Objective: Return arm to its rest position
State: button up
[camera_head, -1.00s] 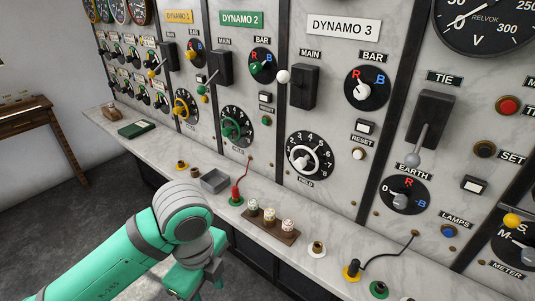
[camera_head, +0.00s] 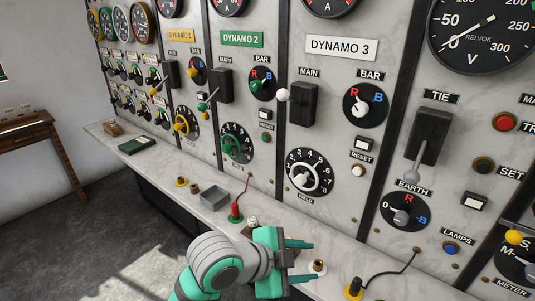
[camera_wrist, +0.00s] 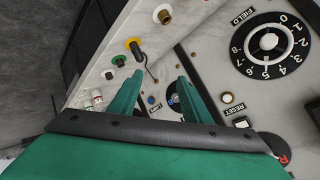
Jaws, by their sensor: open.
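My gripper (camera_head: 309,260) is open and empty in the head view. Its two green fingers point right, in front of the panel, over the ledge (camera_head: 215,220). My wrist and gripper hide part of the ledge and most of the wooden block of small knobs (camera_head: 252,221). In the wrist view, my gripper (camera_wrist: 160,77) shows two spread green fingers with nothing between them. The ledge and panel lie beyond them.
The marble panel has the DYNAMO 3 field dial (camera_head: 309,172), main switch (camera_head: 302,104) and tie lever (camera_head: 411,178). On the ledge are a grey tray (camera_head: 214,199), a red plug (camera_head: 235,213) and a black plug on a yellow ring (camera_head: 354,288). Floor at left is clear.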

jog(key=w+d+r+n+t+h, duration=0.2)
jog(key=w+d+n+t+h, duration=0.15)
jog(key=d+n+t, duration=0.4)
jog(key=s+a+f+n+t+y, duration=0.2)
jog(key=s+a+f+n+y, duration=0.25)
jog(key=f+n, duration=0.35)
jog(key=s+a+f+n+t+y, duration=0.2)
jog(key=s+a+f+n+y, duration=0.35)
jog(key=f, duration=0.55)
jog(key=s+a+f+g+y, duration=0.1)
jog(key=s+a+f, duration=0.1)
jog(key=s, duration=1)
jog(key=s+a+f+m+y, duration=0.1)
jog(key=s+a+f, duration=0.2)
jog(key=s, duration=0.9)
jog(key=shift+s+a+g, duration=0.35)
jog(key=shift+s+a, duration=0.05)
jog(key=shift+a, duration=0.15)
jog(key=shift+y, duration=0.25)
jog(key=shift+c, duration=0.4)
